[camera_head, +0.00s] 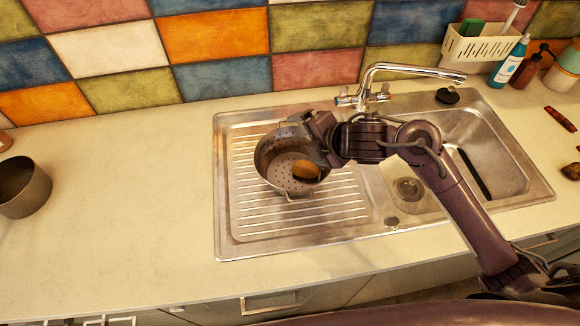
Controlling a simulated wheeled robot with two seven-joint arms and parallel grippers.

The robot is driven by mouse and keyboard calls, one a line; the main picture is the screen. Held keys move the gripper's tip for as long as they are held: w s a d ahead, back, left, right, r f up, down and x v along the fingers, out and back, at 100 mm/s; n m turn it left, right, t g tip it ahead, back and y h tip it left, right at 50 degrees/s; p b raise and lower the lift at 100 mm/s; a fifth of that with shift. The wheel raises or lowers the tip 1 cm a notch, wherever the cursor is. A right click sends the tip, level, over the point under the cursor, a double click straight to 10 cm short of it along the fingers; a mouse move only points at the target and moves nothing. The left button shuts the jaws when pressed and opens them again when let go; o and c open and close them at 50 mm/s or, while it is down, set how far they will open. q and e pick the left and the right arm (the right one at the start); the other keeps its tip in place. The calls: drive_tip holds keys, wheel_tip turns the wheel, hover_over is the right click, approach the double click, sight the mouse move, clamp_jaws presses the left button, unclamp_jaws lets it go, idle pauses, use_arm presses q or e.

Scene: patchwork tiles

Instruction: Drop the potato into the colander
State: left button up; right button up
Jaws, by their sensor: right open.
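A metal colander (268,160) with holes stands on the ribbed draining board of the sink unit. A brown potato (306,170) shows inside the colander, toward its right side, and seems to lie on its inner surface. My right gripper (318,144) is over the colander's right rim, just above and beside the potato. Its jaws are open and partly hidden by the gripper body. My left gripper is not in view.
The steel sink unit (235,245) has a tap (400,70) behind my right arm and basins to the right. A grey pot (22,190) stands at the far left. A cream caddy (480,45) and bottles stand at the back right. The counter between pot and sink is clear.

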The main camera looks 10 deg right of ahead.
drive_tip(key=v, duration=0.7)
drive_tip(key=shift+s+d+r+p, duration=0.15)
drive_tip(key=shift+s+r+p, duration=0.15)
